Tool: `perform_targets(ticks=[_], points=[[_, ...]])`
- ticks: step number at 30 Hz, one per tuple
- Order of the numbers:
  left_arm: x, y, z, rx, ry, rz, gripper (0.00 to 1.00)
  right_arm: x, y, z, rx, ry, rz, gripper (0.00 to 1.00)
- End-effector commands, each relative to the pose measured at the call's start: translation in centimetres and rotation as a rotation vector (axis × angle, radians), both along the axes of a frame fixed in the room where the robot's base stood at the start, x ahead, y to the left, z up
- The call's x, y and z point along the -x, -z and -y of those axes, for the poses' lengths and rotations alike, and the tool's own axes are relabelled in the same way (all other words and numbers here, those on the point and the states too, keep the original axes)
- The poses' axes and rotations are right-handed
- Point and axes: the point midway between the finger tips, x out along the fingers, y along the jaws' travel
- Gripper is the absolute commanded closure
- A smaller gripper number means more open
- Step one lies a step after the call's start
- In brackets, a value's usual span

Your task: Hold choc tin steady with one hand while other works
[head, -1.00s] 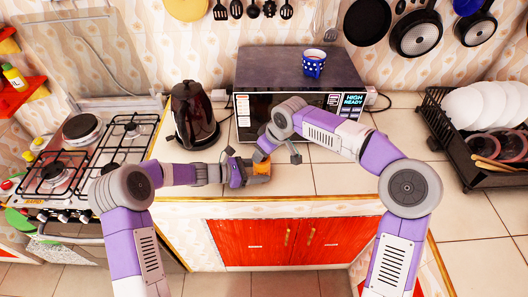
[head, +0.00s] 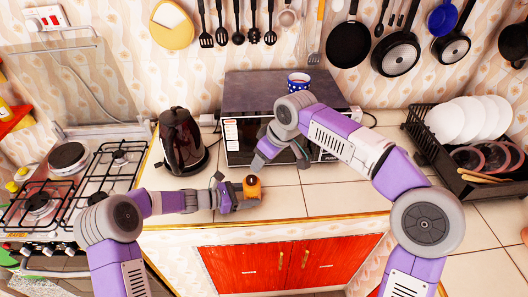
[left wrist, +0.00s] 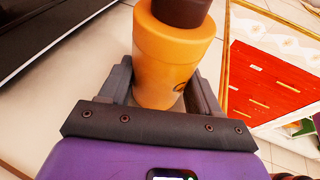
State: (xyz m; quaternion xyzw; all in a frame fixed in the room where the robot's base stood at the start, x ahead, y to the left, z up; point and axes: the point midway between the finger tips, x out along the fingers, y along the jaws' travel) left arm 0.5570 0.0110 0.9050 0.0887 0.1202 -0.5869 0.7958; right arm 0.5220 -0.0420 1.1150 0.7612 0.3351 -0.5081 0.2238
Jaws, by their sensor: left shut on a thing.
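The choc tin (head: 252,188) is an orange can with a dark brown top, on or just above the tiled counter in front of the microwave. In the left wrist view the tin (left wrist: 172,55) stands between my left fingers, its top cut off by the frame edge. My left gripper (head: 238,195) comes in from the left and is shut on the tin's lower body. My right gripper (head: 259,164) is just behind and above the tin, apart from it. Its fingers are small and partly hidden by its own arm, so I cannot tell its opening.
The microwave (head: 245,105) stands behind, with a blue dotted mug (head: 298,83) on top. A dark kettle (head: 182,140) is to the left, beside the gas stove (head: 80,185). A dish rack (head: 440,150) is at right. Counter tiles right of the tin are clear.

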Motion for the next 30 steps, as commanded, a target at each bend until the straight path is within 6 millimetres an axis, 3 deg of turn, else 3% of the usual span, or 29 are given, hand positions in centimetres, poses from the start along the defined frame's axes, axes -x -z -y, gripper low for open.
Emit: perform_targets(ticks=[1, 2, 7, 19, 30], points=[[0.0, 0.0, 0.0, 0.000, 0.000, 0.000, 0.69, 0.0, 0.0, 0.0, 0.000, 0.000, 0.000, 0.37], [0.0, 0.0, 0.0, 0.000, 0.000, 0.000, 0.33, 0.0, 0.0, 0.0, 0.000, 0.000, 0.000, 0.37], [0.0, 0.0, 0.0, 0.000, 0.000, 0.000, 0.08, 0.0, 0.1, 0.0, 0.000, 0.000, 0.000, 0.37], [0.2, -0.3, -0.9, -0.001, -0.002, 0.001, 0.08, 0.0, 0.1, 0.0, 0.001, 0.000, -0.001, 0.37], [2.3, -2.5, -7.7, -0.003, -0.004, 0.002, 0.08, 0.0, 0.1, 0.0, 0.000, 0.000, 0.000, 0.37]])
